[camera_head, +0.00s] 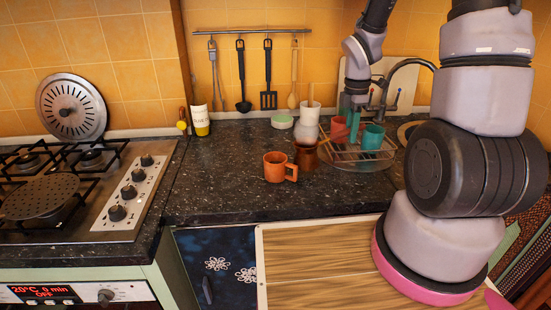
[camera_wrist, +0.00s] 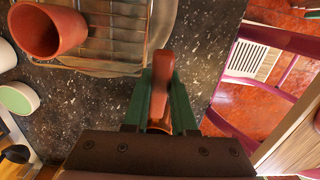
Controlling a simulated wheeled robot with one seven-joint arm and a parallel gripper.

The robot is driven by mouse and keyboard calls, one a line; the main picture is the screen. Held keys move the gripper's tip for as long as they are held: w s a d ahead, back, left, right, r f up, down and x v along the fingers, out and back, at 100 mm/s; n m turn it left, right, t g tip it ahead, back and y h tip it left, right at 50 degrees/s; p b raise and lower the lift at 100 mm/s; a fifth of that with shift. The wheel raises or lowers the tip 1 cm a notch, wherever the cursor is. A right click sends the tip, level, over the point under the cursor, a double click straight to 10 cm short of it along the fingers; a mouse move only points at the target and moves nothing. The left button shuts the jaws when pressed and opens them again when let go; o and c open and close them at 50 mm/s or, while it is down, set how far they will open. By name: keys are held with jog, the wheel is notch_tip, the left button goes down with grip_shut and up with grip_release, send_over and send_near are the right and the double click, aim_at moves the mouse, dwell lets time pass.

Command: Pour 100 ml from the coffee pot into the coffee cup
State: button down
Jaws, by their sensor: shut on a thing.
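A brown coffee pot (camera_head: 306,155) is on the right of the orange coffee cup (camera_head: 275,166) on the dark counter in the head view. The cup is upright with its handle to the right. My gripper (camera_head: 352,108) points down, right of and above the pot. In the wrist view my gripper (camera_wrist: 160,95) is shut on a reddish-brown handle, which appears to be the coffee pot's (camera_wrist: 162,72). The pot's body is mostly hidden there by the gripper. I cannot tell whether the pot touches the counter. The contents of pot and cup are not visible.
A wire dish rack (camera_head: 350,158) with a red cup (camera_head: 339,131) and a teal cup (camera_head: 373,136) stands close on the right. The counter left of the orange cup is clear up to the stove (camera_head: 60,190).

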jog(key=shift+d+f, duration=0.25)
jog(key=shift+f, duration=0.5)
jog(key=shift+r, duration=2)
jog(key=shift+s, duration=0.1)
